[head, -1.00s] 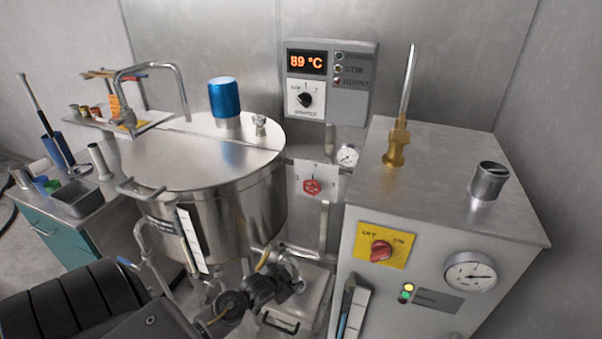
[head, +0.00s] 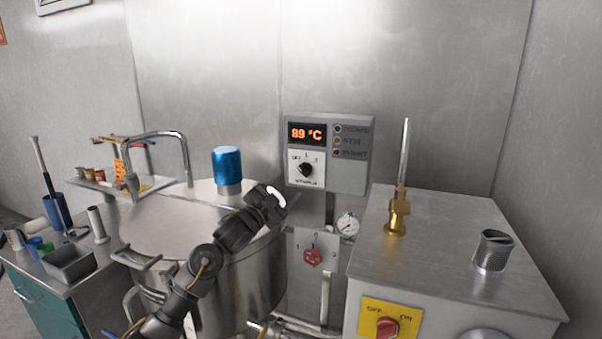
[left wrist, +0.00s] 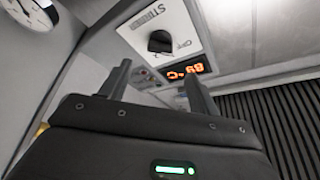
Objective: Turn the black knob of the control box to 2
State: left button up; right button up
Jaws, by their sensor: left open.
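The grey control box (head: 352,165) hangs on the metal back wall, with a lit orange "89 °C" display (head: 306,133). Its black knob (head: 305,170) sits on a white plate below the display; its exact setting is too small to read. In the left wrist view the knob (left wrist: 160,42) shows on its plate beyond the fingers, apart from them. My left gripper (head: 278,195) is just left of and below the knob, over the kettle's right edge. It also shows in the left wrist view (left wrist: 158,85), with its fingers apart and nothing between them. My right gripper is out of view.
The steel kettle (head: 150,225) with a blue motor cap (head: 227,168) stands left of the box. A red valve handle (head: 313,257) and a gauge (head: 347,224) are below it. A steel cabinet (head: 445,235) with a brass fitting (head: 397,212) stands right.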

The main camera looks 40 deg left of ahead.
aim_at(303, 172)
pick_arm(q)
jog(key=p+x, duration=0.2)
jog(key=x, duration=0.5)
jog(key=shift+w+r, duration=0.1)
jog(key=shift+w, duration=0.6)
jog(key=c, duration=1)
